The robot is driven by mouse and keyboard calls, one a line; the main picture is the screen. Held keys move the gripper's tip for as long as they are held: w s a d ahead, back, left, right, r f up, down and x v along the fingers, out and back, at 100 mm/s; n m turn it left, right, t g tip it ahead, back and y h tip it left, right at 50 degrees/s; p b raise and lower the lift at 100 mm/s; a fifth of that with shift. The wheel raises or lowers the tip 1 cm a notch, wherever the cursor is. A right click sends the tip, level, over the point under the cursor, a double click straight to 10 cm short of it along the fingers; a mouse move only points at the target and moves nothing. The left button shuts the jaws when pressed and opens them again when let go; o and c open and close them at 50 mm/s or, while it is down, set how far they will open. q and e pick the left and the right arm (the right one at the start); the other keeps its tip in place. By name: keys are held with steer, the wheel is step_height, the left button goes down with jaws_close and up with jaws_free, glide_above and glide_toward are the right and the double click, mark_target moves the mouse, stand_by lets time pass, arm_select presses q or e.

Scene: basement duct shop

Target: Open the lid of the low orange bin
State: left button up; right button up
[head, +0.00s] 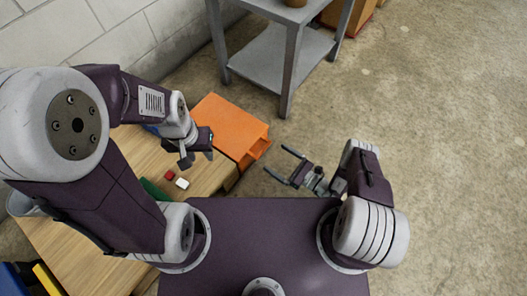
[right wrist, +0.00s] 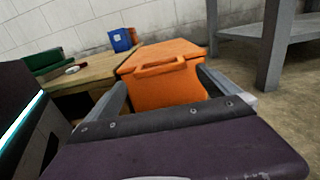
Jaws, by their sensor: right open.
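The low orange bin (head: 228,122) stands beside the right end of the wooden table, with its lid looking closed. In the right wrist view the orange bin (right wrist: 162,88) is straight ahead, with a handle-like bar on its near side below the lid edge. My right gripper (head: 276,160) is open and empty, to the right of the bin and apart from it; its two fingers frame the bin in the wrist view. My left gripper (head: 196,157) is over the table, left of the bin, with its fingers apart and nothing seen between them. The bin's far side is hidden.
The wooden table (head: 70,238) carries a red block (head: 169,174), a white block (head: 182,183) and a green thing (head: 152,190). A blue container (right wrist: 121,40) stands at the back. A grey metal table (head: 262,62) is behind the bin. Floor at right is clear.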

mark_target(264, 149)
steer(key=shift+b+x, duration=1.55)
steer(key=shift+x, duration=2.2)
